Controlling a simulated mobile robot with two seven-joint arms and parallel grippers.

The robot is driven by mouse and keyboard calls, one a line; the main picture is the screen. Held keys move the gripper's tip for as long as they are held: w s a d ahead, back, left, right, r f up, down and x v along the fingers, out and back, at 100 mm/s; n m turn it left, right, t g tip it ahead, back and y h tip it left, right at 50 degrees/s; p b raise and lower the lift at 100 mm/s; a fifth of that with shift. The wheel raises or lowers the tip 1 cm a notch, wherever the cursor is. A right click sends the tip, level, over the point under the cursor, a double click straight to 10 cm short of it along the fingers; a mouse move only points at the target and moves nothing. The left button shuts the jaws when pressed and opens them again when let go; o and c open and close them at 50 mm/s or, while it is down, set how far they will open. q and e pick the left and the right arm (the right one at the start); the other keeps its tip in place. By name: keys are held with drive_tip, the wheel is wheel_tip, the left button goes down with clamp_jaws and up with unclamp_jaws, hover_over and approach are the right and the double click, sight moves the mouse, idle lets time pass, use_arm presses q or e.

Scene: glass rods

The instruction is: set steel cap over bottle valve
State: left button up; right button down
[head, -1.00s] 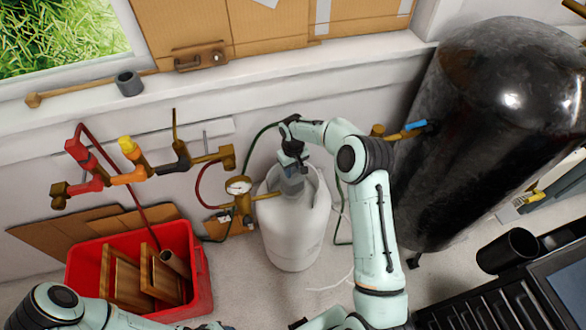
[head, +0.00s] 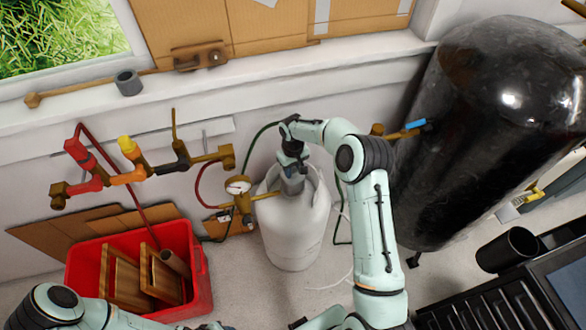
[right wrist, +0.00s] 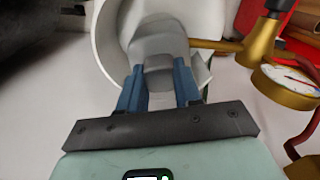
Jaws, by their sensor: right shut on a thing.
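The white bottle (head: 295,240) stands upright on the floor against the wall, with an open collar around its top. My right gripper (head: 292,172) reaches down into this collar. It is shut on the grey steel cap (head: 293,187). In the right wrist view the blue fingers (right wrist: 159,90) grip both sides of the cap (right wrist: 158,45), inside the bottle's white collar (right wrist: 108,45). The bottle valve is hidden by the cap, and I cannot tell how far the cap sits over it.
A brass regulator with a gauge (head: 238,186) stands close left of the bottle, its stem reaching the bottle top. A red crate (head: 190,285) of wooden pieces stands farther left. A large black tank (head: 480,130) is at right. Hoses run behind the bottle.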

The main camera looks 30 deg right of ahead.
use_arm(q)
drive_tip(key=shift+s+f, duration=0.15)
drive_tip(key=shift+f, duration=0.05)
use_arm(e)
drive_tip(key=shift+f, duration=0.6)
drive_tip(key=c, duration=1.1)
unclamp_jaws()
drive_tip(key=shift+o, duration=0.2)
drive_tip(key=shift+r+p, duration=0.75)
drive_tip(key=shift+r, duration=2.5)
use_arm(q)
drive_tip(key=shift+t, duration=0.3)
drive_tip(key=shift+w+r+p, duration=0.6)
drive_tip(key=shift+w+r, duration=1.35)
drive_tip(key=shift+w, duration=0.2)
use_arm(e)
drive_tip(key=shift+r, duration=2.3)
drive_tip(key=shift+f, duration=0.1)
